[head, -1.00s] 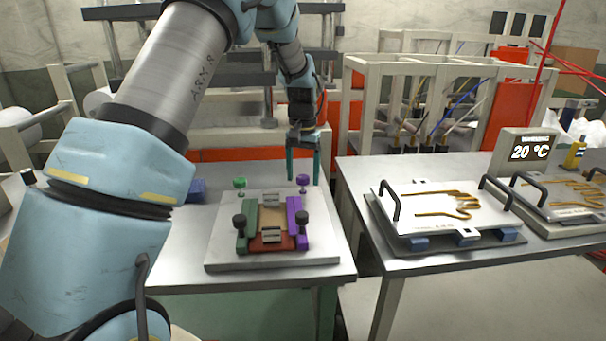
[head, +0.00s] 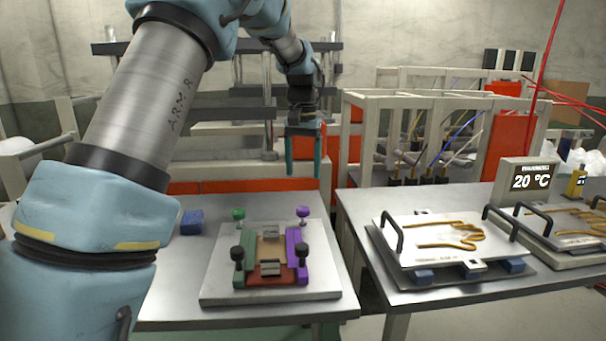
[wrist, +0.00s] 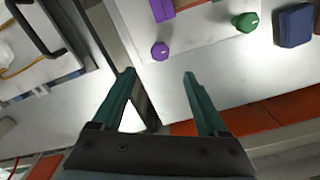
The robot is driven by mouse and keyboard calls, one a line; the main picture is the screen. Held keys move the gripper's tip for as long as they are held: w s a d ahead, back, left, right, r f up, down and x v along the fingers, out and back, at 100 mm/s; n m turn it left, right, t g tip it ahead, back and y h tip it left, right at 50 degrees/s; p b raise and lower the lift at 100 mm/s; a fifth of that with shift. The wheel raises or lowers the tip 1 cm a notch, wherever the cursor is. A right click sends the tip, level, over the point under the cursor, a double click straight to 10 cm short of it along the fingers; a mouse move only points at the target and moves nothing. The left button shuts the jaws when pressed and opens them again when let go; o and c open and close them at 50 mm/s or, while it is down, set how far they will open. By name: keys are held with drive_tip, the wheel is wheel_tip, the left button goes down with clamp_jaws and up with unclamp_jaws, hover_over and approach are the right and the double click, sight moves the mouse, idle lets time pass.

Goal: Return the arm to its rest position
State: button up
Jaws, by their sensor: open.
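My gripper (head: 303,170) hangs at the end of my blue and grey arm in the head view, fingers pointing down. It is above the back edge of the left table, behind the jig plate. Its two teal fingers are apart with nothing between them; they also show open in the wrist view (wrist: 158,85). My upper arm fills the left of the head view.
The left table (head: 180,285) bears a jig plate (head: 215,290) with coloured clamps and knobs, and a blue block (head: 191,222). The right table (head: 400,293) bears glove plates (head: 400,255) with black handles and a temperature display (head: 527,180). A machine frame stands behind.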

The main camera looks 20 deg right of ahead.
drive_tip(key=s+a+f+n, duration=0.2)
drive_tip(key=a, duration=0.8)
drive_tip(key=s+a+f+n, duration=0.2)
drive_tip(key=a, duration=0.9)
drive_tip(key=s+a+f+n+t, duration=0.1)
drive_tip(key=s+a+f, duration=0.4)
drive_tip(key=s+a, duration=0.6)
drive_tip(key=shift+s+a+n+t, duration=0.25)
drive_tip(key=shift+s+n+t, duration=0.05)
drive_tip(key=shift+s+n, duration=0.5)
drive_tip(key=shift+w, duration=0.1)
